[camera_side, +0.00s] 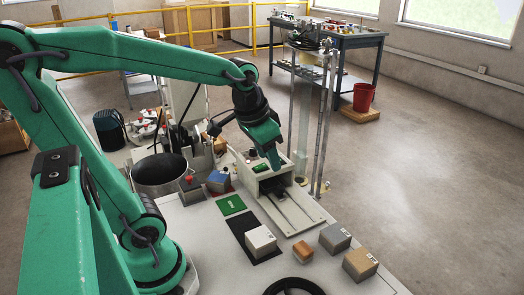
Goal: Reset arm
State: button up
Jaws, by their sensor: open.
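My green arm reaches over the work table (190,222) from the left. My gripper (272,163) points down just above the pale testing fixture (285,208), near its raised back end. It is open; its fingertips are small here, and I cannot make out anything between them. Part of the fixture behind the gripper is hidden.
On the table are a green plate (231,205), a white block (260,240), an orange block (303,251), a grey block (335,237) and a tan block (360,264).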

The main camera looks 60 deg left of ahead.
jog(key=s+d+r+t, duration=0.1)
jog(key=s+d+t, duration=0.1)
jog(key=s, duration=0.5)
jog(key=shift+d+r, duration=0.25)
jog(key=shift+d, duration=0.4)
